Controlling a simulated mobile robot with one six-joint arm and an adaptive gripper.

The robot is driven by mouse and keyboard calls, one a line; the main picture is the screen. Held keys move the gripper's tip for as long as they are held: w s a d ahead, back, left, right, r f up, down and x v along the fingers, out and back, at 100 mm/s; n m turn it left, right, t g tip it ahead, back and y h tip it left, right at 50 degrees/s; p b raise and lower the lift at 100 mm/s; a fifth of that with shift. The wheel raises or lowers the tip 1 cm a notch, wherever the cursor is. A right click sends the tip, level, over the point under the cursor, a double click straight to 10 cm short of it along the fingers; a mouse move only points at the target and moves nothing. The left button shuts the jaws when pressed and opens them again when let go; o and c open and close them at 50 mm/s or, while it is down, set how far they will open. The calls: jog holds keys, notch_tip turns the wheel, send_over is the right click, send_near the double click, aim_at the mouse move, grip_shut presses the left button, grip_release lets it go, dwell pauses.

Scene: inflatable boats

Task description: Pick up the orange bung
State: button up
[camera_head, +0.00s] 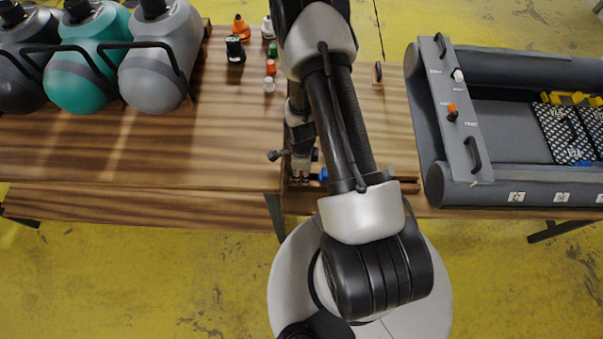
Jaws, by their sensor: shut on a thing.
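My gripper (300,174) is low over the front edge of the wooden table, left of my forearm. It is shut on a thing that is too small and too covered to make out. A blue piece (323,175) shows just right of the fingers, partly behind my arm. Orange pieces stand apart from the gripper: a larger orange bung-like piece (240,27) at the back of the table, a small orange-red one (271,67) nearer, and an orange-topped black knob (452,112) on the boat's grey panel.
Black (235,49), green (273,49) and white (268,85) small pieces stand on the table (150,150). Grey and teal tanks (85,65) fill the left. The grey inflatable boat (520,65) lies right. A wooden strip (404,187) sits at the front edge.

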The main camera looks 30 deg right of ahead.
jog(key=c, duration=0.3)
jog(key=shift+r, duration=0.1)
notch_tip(320, 180, up, 20)
jog(key=p, duration=1)
